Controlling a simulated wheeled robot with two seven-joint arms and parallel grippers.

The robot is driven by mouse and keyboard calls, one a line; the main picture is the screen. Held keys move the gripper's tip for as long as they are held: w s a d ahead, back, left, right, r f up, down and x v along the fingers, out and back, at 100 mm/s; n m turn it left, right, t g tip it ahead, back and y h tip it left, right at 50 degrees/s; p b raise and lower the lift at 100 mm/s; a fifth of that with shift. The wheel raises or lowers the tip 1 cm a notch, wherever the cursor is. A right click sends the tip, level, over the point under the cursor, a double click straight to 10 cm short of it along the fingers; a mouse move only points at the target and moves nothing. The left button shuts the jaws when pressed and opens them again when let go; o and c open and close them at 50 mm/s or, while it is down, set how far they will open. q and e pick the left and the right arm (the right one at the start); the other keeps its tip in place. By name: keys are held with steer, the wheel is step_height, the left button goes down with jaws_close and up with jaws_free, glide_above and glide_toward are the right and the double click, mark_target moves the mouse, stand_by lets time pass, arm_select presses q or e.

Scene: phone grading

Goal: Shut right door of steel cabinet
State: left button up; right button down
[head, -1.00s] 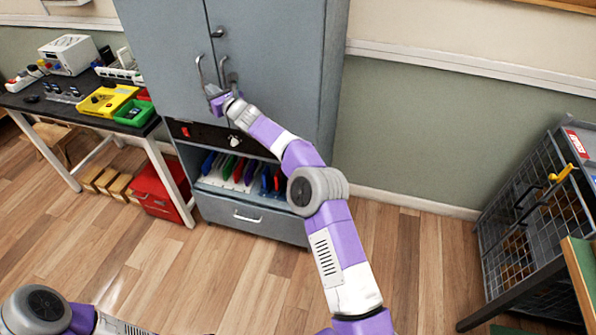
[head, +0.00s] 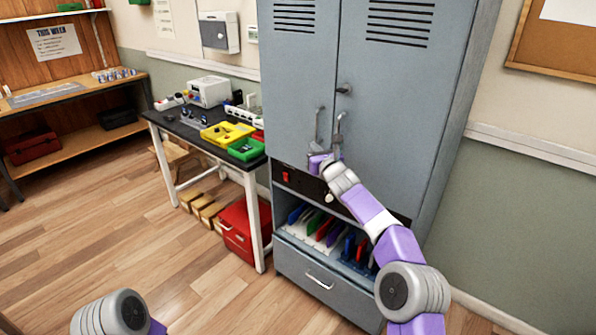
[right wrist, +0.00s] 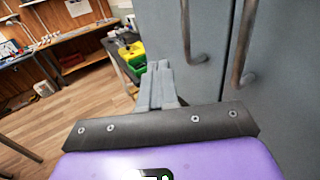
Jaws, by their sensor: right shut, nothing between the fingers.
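The grey-blue steel cabinet has a left door (head: 299,70) and a right door (head: 405,100), both flush with the front in the head view. The right door's bar handle (head: 338,128) and the left door's handle (head: 318,122) stand side by side at the seam. My right gripper (head: 314,158) is at the lower ends of the handles; whether it touches them is unclear. In the right wrist view its fingers (right wrist: 158,85) are together and empty, left of both handles. My left gripper is out of view; only part of my left arm shows at bottom left.
Below the doors are a slotted rack of colored items (head: 325,232) and a drawer (head: 318,275). Left of the cabinet stands a black-topped bench (head: 190,130) with yellow and green bins, and a red box (head: 240,228) beneath. Floor in front is clear.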

steer(key=shift+s+a, duration=3.1)
steer(key=shift+s, duration=0.3)
steer(key=s+d+f+n+g+p, duration=0.1)
steer(key=s+f+n+g, duration=0.2)
steer(key=f, duration=0.7)
steer(key=s+d+f+n+g+p, duration=0.1)
steer(key=s+f+n+g, duration=0.15)
steer(key=f, duration=0.75)
steer(key=s+d+f+n+g+h+p, duration=0.1)
steer(key=s+d+f+n+g, duration=0.15)
steer(key=s+f, duration=0.35)
steer(key=s+d+f+n+g+h, duration=0.1)
steer(key=s+f+n+g, duration=0.25)
steer(key=f, duration=0.35)
steer(key=s+d+f+n+g+h+p, duration=0.15)
steer(key=s+f+n, duration=0.25)
steer(key=s, duration=0.4)
steer(key=s+d+f+n+g+p, duration=0.1)
steer(key=s+d+f+n+g, duration=0.1)
steer(key=s+f+n, duration=0.5)
steer(key=s+a+r+n+g+y+p, duration=0.1)
steer(key=s+n, duration=0.3)
steer(key=s, duration=0.4)
steer(key=s+a+r+n+y+p, duration=0.1)
steer(key=s+a+n, duration=0.3)
steer(key=s, duration=0.5)
steer(key=shift+s+r+g+y+p, duration=0.15)
steer(key=shift+r+g+y+p, duration=0.3)
steer(key=shift+y, duration=0.1)
